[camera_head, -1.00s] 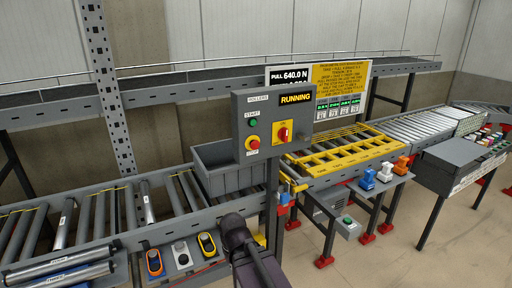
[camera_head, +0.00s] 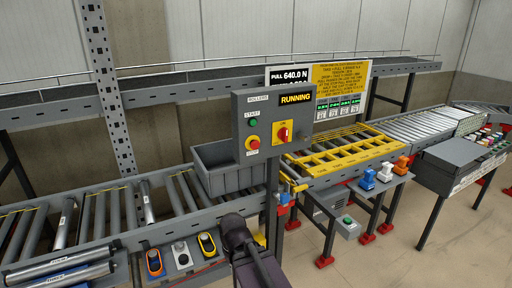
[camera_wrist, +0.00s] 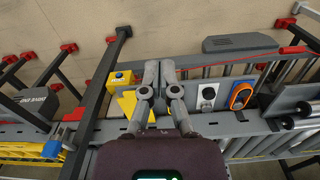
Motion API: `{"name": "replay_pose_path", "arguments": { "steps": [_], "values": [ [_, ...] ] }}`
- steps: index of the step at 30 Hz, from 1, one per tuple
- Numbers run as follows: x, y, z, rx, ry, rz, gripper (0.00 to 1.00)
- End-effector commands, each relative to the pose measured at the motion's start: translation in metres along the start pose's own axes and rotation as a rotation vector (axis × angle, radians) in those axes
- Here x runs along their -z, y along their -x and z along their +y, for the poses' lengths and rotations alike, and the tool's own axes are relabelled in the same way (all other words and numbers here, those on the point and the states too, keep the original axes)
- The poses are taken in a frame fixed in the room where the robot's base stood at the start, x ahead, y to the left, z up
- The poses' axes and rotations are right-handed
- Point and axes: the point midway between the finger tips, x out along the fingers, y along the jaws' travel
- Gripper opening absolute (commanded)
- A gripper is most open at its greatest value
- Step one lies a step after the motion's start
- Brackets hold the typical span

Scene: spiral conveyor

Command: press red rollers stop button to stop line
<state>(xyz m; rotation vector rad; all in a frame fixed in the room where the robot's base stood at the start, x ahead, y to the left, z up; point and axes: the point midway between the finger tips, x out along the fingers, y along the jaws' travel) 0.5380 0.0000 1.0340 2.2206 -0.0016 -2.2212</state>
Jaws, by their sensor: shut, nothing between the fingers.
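The grey control box (camera_head: 264,108) stands on a dark post in the head view, labelled ROLLERS. The display (camera_head: 296,98) reads RUNNING. My gripper (camera_wrist: 158,66) is shut and empty in the wrist view, over the conveyor's front side. In the head view my dark arm shows below and left of the box; the fingers are not clear there. The stop button is not visible in the wrist view.
A grey bin (camera_head: 228,170) stands on the rollers behind the box. Small devices, one blue and orange (camera_head: 154,262), line the conveyor's front edge. The yellow-barred frame (camera_head: 345,150) lies to the right. A dark post (camera_wrist: 105,72) rises left of my gripper. Open floor lies at lower right.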

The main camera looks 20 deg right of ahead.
Motion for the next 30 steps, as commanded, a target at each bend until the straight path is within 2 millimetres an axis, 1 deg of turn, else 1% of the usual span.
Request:
{"name": "replay_pose_path", "arguments": {
  "steps": [5,11,14,20,26,30],
  "values": [
    [0.003,0.003,0.001,0.014,-0.012,0.003,0.0],
    [0.018,0.013,0.007,0.077,-0.068,0.017,0.0],
    [0.029,0.022,0.011,0.133,-0.119,0.029,0.0],
    [0.061,0.047,0.025,0.281,-0.251,0.063,0.0],
    [0.093,0.077,0.045,0.441,-0.395,0.102,0.0],
    [0.116,0.1,0.064,0.553,-0.496,0.131,0.0]
  ]
}}
